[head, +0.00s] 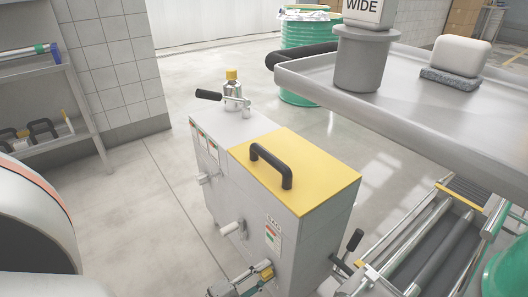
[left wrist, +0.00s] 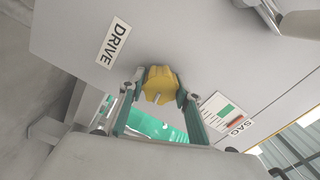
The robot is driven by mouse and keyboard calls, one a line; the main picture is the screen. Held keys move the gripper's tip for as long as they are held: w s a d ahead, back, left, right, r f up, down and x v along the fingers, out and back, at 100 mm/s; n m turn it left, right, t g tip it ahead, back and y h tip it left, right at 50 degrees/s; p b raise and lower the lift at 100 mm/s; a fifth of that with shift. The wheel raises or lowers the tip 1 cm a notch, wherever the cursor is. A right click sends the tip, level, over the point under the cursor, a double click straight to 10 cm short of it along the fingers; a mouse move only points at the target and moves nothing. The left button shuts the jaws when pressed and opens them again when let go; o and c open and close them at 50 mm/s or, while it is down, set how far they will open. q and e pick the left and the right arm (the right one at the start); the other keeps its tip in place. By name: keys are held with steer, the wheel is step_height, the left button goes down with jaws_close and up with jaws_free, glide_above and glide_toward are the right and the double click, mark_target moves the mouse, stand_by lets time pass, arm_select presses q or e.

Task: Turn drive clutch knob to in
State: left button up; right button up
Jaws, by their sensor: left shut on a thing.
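The drive clutch knob (left wrist: 160,84) is a yellow, lobed knob with a pale line on its face. It sits on the grey side panel of the machine, beside a white label reading DRIVE (left wrist: 114,43). My left gripper (left wrist: 161,88) is shut on the knob, one finger on each side. In the head view my left gripper (head: 243,282) is at the lower edge, against the machine's side, with a little of the yellow knob (head: 266,271) showing. The knob's in or out marking cannot be read. My right gripper is not in view.
The grey machine cabinet (head: 230,190) has a yellow lid (head: 310,170) with a black handle (head: 271,165). A SAG gauge label (left wrist: 225,115) is near the knob. A steel table (head: 430,110) and a roller conveyor (head: 440,250) stand to the right.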

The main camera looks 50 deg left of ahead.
arm_select(q)
steer(key=shift+m, duration=1.1)
steer(key=o, duration=1.1)
steer(key=shift+s, duration=0.1)
steer(key=s+a, duration=0.1)
steer(key=s, duration=1.1)
steer(key=shift+w, duration=0.1)
